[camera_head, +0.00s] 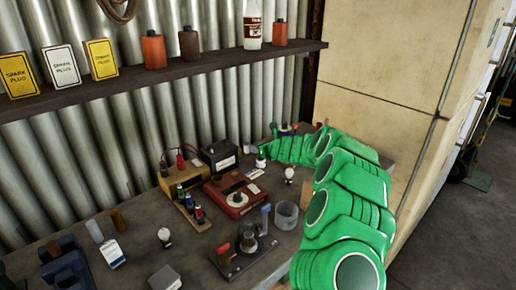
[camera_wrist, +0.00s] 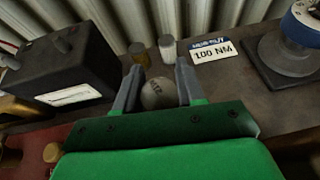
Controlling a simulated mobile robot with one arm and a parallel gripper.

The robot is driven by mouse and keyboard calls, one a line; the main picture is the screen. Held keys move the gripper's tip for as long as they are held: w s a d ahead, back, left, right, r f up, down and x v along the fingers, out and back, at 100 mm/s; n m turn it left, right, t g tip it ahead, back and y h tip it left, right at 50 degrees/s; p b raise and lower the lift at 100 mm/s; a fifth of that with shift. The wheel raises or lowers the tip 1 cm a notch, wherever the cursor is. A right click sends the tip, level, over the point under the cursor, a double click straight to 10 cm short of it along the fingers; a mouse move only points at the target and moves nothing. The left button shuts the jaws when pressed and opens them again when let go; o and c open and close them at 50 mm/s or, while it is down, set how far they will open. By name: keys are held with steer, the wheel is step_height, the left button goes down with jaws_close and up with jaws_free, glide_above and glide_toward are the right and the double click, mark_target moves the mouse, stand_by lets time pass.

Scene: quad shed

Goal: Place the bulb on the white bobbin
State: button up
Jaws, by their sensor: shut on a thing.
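My gripper (camera_wrist: 157,88) is shut on a pale, round bulb (camera_wrist: 157,95), which shows between the two grey fingers in the wrist view. Its lower part is hidden by the gripper body. Just beyond the fingertips, near the corrugated wall, stands a short white cylinder (camera_wrist: 167,47) that looks like the white bobbin. A brownish cylinder (camera_wrist: 139,53) stands beside it on the left. In the head view my green arm reaches to the back right of the bench, and my gripper's fingers and the held bulb cannot be made out clearly there.
A black box (camera_wrist: 62,62) stands left of the gripper and a round blue-white device (camera_wrist: 290,45) on the right. A "100 NM" label (camera_wrist: 212,50) lies between. Other bulbs (camera_head: 164,235) (camera_head: 290,173), a red box (camera_head: 234,195) and a grey cup (camera_head: 286,215) crowd the bench.

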steer(key=shift+f, duration=0.15)
steer(key=o, duration=1)
steer(key=shift+o, duration=0.2)
steer(key=shift+r, duration=0.25)
steer(key=shift+s+d+r, duration=0.3)
steer(key=shift+s+d, duration=0.15)
steer(key=shift+s, duration=0.05)
steer(key=v, duration=1)
steer(key=shift+s, duration=0.2)
steer(key=shift+d+r, duration=0.1)
